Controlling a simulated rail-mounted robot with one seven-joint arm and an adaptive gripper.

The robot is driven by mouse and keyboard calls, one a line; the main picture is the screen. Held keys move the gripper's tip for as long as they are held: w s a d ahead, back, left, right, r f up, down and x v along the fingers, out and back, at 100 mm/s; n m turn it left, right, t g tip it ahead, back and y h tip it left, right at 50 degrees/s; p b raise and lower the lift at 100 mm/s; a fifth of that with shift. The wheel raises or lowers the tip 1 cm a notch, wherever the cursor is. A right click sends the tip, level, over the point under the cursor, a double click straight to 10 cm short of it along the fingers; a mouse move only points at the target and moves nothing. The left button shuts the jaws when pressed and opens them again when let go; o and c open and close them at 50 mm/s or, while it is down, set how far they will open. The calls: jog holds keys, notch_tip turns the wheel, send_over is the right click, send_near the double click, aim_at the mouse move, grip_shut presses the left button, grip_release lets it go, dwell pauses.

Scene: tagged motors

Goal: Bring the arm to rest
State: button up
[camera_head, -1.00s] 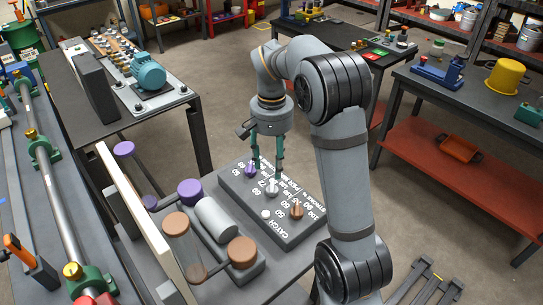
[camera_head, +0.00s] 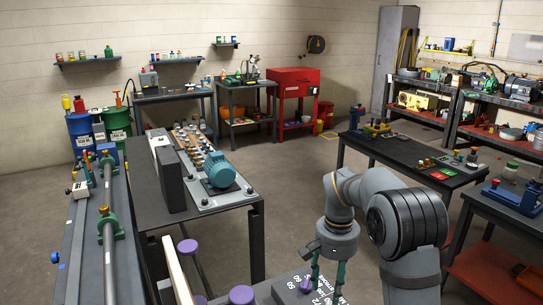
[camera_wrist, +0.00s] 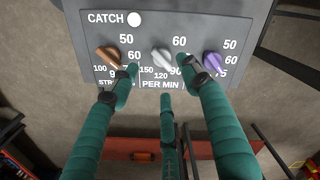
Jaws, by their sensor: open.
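My arm (camera_head: 405,225) is bent at the right of the head view, with the gripper pointing down. My gripper (camera_head: 325,283) is over the grey control panel (camera_head: 268,294); its lower end is near the bottom edge of the picture. In the wrist view my gripper (camera_wrist: 158,88) has its green fingers spread, with nothing between them. Their tips are near the panel's front edge, in front of a white knob (camera_wrist: 163,58). Whether they touch the panel, I cannot tell.
The panel also has a brown knob (camera_wrist: 109,57), a purple knob (camera_wrist: 212,64) and a white CATCH button (camera_wrist: 134,19). A table with a teal motor (camera_head: 218,170) stands behind, left. A dark workbench (camera_head: 395,150) stands behind my arm. Open floor (camera_head: 285,190) lies between.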

notch_tip(320, 180, down, 9)
jog(key=shift+r, duration=0.1)
jog(key=shift+n, duration=0.3)
